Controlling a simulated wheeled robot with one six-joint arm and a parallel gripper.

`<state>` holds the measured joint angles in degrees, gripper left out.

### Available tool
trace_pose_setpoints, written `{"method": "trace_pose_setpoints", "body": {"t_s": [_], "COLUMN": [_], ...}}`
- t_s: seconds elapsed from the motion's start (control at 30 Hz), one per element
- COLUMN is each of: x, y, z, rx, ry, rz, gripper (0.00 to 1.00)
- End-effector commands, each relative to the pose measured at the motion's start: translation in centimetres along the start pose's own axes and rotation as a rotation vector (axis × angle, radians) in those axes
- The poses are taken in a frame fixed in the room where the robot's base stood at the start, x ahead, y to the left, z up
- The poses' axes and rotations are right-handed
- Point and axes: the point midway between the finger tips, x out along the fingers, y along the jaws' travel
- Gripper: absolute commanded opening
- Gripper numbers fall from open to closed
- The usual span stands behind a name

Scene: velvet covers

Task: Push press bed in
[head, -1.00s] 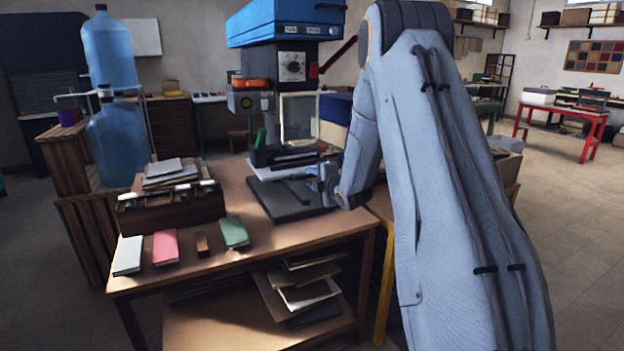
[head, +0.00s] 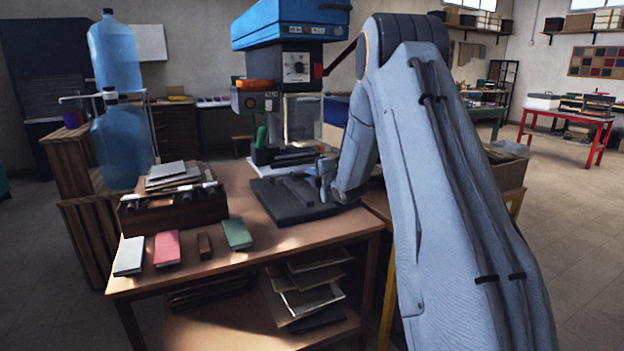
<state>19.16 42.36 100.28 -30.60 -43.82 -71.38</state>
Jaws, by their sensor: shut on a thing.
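The press bed (head: 292,207) is a flat dark slab that sticks out toward me over the table, in front of the press. The press (head: 292,72) has a blue top, a dial and a dark column, and stands at the back of the table. My gripper (head: 322,178) is at the right part of the bed, low over it, and appears shut on the bed's dark handle (head: 300,190). My arm hides part of the bed's right side, and the grip itself is small and hard to make out.
On the wooden table (head: 190,270) lie white, pink, brown and green small books (head: 167,248). A dark box with papers (head: 172,207) stands to the left. Blue water bottles (head: 118,110) stand on crates behind it. A lower shelf holds loose sheets (head: 305,290).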

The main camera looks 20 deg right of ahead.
Motion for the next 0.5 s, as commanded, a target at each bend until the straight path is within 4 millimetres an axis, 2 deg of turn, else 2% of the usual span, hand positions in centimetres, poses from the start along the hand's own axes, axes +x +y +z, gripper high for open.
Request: {"method": "trace_pose_setpoints", "body": {"t_s": [0.07,0.1,0.2,0.5], "x": [0.15,0.16,0.14,0.00], "y": [0.27,0.29,0.28,0.20], "z": [-0.03,-0.03,0.00,0.03], "rx": [-0.001,-0.001,-0.001,-0.001], "ry": [0.000,0.000,0.000,0.000], "rz": [0.005,0.005,0.005,0.004], "gripper": [0.00,0.12,0.29,0.29]}}
